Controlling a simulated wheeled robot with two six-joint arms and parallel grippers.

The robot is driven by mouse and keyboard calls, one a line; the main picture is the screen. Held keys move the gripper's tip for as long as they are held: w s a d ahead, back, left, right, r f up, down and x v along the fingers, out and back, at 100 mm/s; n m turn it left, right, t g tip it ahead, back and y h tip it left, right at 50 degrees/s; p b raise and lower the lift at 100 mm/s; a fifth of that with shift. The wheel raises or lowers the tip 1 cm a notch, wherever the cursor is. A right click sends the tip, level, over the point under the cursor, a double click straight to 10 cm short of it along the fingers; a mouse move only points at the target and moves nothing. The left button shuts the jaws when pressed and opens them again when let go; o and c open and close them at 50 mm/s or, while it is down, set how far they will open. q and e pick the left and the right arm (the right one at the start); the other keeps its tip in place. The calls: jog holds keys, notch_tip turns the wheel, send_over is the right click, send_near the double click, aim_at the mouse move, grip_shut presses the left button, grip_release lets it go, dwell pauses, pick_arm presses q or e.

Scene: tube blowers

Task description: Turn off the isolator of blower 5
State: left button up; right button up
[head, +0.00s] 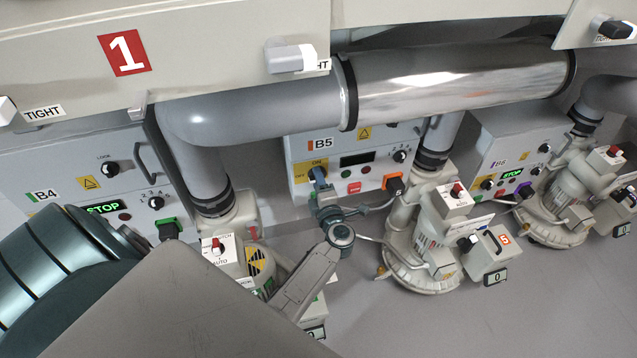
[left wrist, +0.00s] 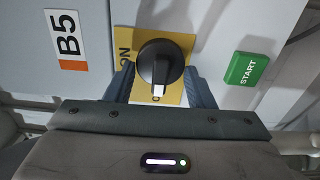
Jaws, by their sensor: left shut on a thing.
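The blower 5 panel (head: 335,140) is the middle one in the head view, labelled B5; its label (left wrist: 67,38) also shows in the left wrist view. Its isolator is a black round knob (left wrist: 160,62) on a yellow plate (left wrist: 184,42) marked ON and OFF. The knob's white mark points down in the left wrist view, to the OFF side, where the lettering is partly covered. My left gripper (head: 320,180) is at the isolator, its blue-grey fingers on either side of the knob (left wrist: 162,85), shut on it. My right gripper is out of view.
The green START button (left wrist: 248,68) is beside the isolator. The B5 display (head: 357,158) is dark, while the B4 display (head: 103,208) reads STOP in green. Blower 5 (head: 425,235) stands right of my left gripper. A large pipe (head: 450,85) runs above.

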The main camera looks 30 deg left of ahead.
pick_arm(q)
jog(key=shift+f, duration=0.1)
jog(key=o, duration=0.9)
jog(key=shift+o, duration=0.3)
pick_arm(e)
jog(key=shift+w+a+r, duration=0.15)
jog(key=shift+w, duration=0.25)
pick_arm(q)
jog(key=shift+s+d, duration=0.1)
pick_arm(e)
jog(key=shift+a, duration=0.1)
pick_arm(q)
jog(key=p+v, duration=0.1)
jog(key=v, duration=0.9)
jog(key=shift+s+d, duration=0.15)
jog(key=shift+s, duration=0.1)
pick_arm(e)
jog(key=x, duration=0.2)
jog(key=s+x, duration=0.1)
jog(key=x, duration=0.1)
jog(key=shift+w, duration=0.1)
